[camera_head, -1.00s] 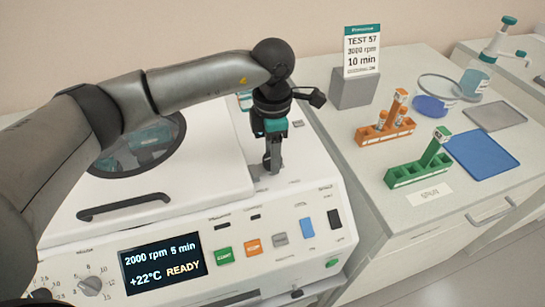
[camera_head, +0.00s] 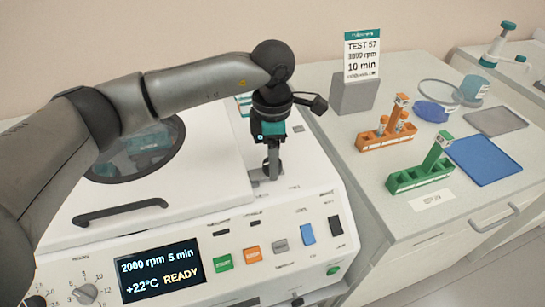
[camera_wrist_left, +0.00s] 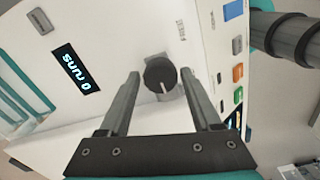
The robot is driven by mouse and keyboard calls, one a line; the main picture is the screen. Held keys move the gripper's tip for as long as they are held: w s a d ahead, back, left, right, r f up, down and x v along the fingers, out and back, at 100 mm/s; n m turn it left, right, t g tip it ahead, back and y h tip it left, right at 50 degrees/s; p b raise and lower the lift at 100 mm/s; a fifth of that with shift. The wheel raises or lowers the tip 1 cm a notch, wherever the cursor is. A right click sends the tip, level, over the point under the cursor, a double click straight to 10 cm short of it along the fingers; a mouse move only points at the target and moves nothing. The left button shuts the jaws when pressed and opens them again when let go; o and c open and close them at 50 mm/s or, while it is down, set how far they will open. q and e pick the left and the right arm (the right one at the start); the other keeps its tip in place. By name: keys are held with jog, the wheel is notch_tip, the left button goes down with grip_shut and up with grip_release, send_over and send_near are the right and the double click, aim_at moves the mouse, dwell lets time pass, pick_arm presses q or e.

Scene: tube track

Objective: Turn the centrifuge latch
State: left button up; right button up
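The centrifuge (camera_head: 215,190) is white, with its lid closed. In the left wrist view a round dark latch knob (camera_wrist_left: 160,75) with a white pointer line sits on its top surface. My left gripper (camera_wrist_left: 163,78) is open, with one finger on each side of the knob and a visible gap to both. In the head view my left gripper (camera_head: 271,170) points down at the centrifuge top, right of the lid, and hides the knob. My right gripper is not in view.
The front panel has a display (camera_head: 160,272) reading 2000 rpm 5 min, +22°C READY, and coloured buttons. To the right stand an orange rack (camera_head: 385,138), a green rack (camera_head: 420,177), a blue tray (camera_head: 482,160) and a grey sign holder (camera_head: 354,94).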

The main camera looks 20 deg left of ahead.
pick_arm(q)
jog(key=shift+o, duration=1.3)
jog(key=shift+f, duration=0.1)
notch_tip(320, 180, up, 15)
jog(key=p, duration=0.1)
jog(key=shift+s, duration=0.1)
